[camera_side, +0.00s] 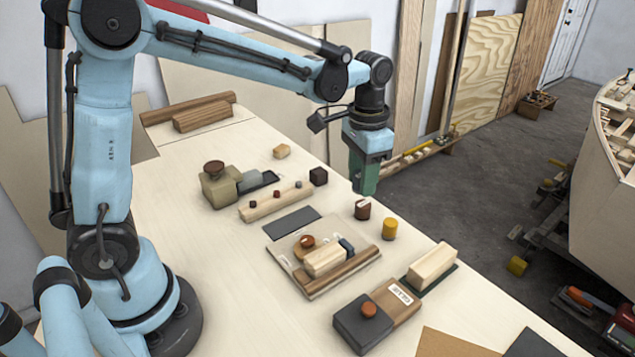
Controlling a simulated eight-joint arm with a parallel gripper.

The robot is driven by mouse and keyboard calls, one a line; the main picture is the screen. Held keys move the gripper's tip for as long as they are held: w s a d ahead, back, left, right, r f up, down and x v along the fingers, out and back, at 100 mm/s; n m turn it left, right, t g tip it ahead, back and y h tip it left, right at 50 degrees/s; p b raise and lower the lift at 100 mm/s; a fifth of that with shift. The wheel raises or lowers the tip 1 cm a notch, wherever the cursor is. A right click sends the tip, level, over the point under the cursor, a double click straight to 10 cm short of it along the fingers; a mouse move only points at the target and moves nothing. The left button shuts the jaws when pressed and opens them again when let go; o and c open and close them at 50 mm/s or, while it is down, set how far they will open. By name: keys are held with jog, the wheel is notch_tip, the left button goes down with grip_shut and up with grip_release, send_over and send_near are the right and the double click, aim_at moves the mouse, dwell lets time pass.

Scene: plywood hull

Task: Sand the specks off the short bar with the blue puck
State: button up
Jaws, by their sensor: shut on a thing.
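My gripper (363,190) points down above the right side of the table. Its green lower part looks closed. What sits between the jaws is too small and hidden to name. A dark blue piece (346,246) lies on a pale board (287,259), at the right end of a short pale wooden bar (325,261); I cannot tell whether this piece is the blue puck. Another pale bar (432,266) lies on a dark green base to the right. No specks can be made out on either bar at this size.
A dark red cylinder (362,210) is just below my gripper in the picture, beside a yellow cylinder (390,229). A long bar (275,202) with small pegs lies left. A dark block with an orange-brown knob (369,310) is in front. The table's left front is clear.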

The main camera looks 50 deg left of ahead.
jog(key=s+d+r, duration=0.2)
jog(key=s+d, duration=0.1)
jog(key=s, duration=0.4)
send_near(309, 263)
jog(key=shift+w+f, duration=0.1)
jog(key=shift+f, duration=3.2)
jog(key=shift+w+f, duration=0.15)
jog(key=shift+w, duration=0.6)
jog(key=shift+c, duration=0.3)
jog(key=shift+w, duration=1.15)
jog(key=shift+s, duration=2)
notch_tip(309, 263, up, 8)
jog(key=shift+r, duration=0.2)
jog(key=shift+w, duration=0.1)
